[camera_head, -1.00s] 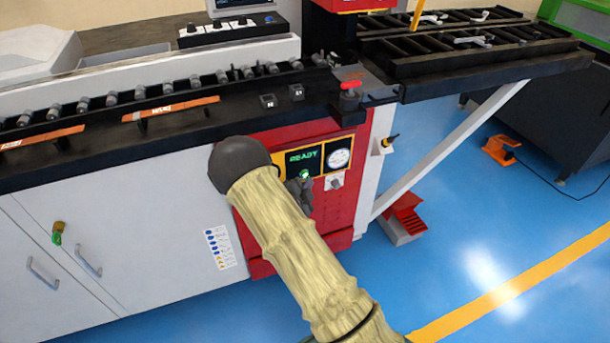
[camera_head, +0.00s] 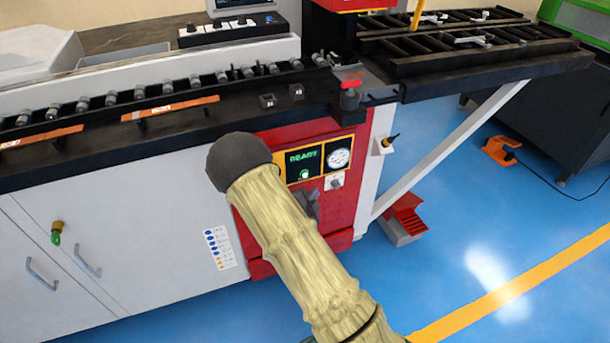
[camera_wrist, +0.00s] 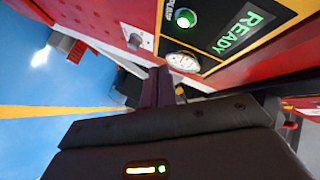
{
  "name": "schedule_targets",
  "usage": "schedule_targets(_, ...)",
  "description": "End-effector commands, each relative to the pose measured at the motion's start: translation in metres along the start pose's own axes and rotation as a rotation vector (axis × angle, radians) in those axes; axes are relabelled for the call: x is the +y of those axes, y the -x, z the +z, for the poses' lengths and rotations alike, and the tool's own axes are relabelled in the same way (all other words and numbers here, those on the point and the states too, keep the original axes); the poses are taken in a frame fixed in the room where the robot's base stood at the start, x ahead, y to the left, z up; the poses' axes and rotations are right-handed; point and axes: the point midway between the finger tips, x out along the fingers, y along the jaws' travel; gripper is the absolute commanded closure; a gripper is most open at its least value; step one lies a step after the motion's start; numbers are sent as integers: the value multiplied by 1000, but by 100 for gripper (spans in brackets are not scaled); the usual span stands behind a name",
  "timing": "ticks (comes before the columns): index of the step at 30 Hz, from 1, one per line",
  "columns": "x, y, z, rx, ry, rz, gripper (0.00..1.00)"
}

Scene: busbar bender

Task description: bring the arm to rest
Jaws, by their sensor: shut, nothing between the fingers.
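My arm reaches up from the bottom of the head view in a pale ribbed sleeve. My gripper (camera_head: 313,205) is partly hidden behind it, in front of the red control panel (camera_head: 335,200). In the wrist view, the dark fingers of my gripper (camera_wrist: 158,84) are together with nothing between them. They are apart from the lit green button (camera_wrist: 186,19), which sits beside the display (camera_wrist: 238,28) reading READY. The green button also shows in the head view (camera_head: 304,174), just above my gripper.
A round gauge (camera_head: 339,158) and a small knob (camera_head: 335,182) are on the panel. The bender's bench carries rollers and copper bars (camera_head: 170,108). A red pedal (camera_head: 404,218) stands on the blue floor. A diagonal white strut (camera_head: 450,150) is at the right. Open floor lies in front.

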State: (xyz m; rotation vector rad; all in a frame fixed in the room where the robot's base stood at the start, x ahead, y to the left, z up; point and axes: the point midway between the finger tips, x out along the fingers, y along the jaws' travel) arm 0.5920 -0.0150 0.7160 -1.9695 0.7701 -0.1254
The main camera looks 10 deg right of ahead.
Motion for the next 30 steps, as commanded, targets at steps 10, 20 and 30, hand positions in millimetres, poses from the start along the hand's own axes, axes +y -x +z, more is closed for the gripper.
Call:
schedule_targets(10, 0, 0, 0, 0, 0, 1, 100)
schedule_targets(20, -9, 9, -6, -178, 113, 149, 100)
schedule_targets(30, -25, 72, -30, -633, 471, 269, 100)
